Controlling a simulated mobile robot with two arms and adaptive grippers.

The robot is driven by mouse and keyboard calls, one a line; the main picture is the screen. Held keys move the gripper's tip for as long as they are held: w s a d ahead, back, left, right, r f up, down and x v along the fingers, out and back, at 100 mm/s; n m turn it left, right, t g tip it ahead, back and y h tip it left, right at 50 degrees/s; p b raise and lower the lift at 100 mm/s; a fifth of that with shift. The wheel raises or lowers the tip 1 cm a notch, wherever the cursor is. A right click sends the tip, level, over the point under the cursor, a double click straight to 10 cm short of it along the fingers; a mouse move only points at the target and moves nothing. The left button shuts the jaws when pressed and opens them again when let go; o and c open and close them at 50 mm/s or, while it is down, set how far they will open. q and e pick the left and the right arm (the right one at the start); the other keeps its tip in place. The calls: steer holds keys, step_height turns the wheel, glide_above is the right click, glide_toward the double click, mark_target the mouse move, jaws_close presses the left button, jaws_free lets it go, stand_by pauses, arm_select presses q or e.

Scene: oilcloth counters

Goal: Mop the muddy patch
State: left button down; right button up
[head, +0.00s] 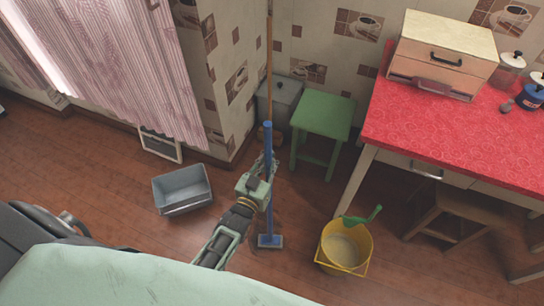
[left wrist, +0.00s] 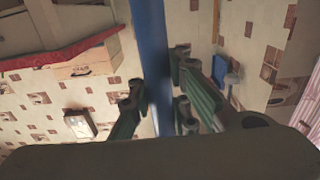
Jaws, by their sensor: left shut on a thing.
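My left gripper (head: 266,178) is shut on the blue handle, well above the head. In the left wrist view the handle (left wrist: 148,50) passes between the fingers (left wrist: 155,103) of my left gripper. I cannot clearly make out the muddy patch; the floor around the mop head looks slightly darker. My right gripper is not in view.
A yellow bucket (head: 333,262) with a green thing in it stands right of the mop head. A grey bin (head: 182,205) lies to the left. A green stool (head: 322,116) and a red-topped counter (head: 440,130) stand behind. Bare floor surrounds the mop head.

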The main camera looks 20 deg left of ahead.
mark_target(267, 168)
arm_select(q)
steer(key=shift+r, duration=0.15)
steer(key=shift+s, duration=0.45)
steer(key=shift+s+p, duration=0.8)
steer(key=shift+s, duration=1.1)
steer(key=shift+s+a+p, duration=0.1)
steer(key=shift+s+p, duration=0.7)
steer(key=shift+s, duration=1.3)
steer(key=shift+s+f, duration=0.2)
steer(key=shift+s, duration=1.45)
steer(key=shift+a, duration=0.1)
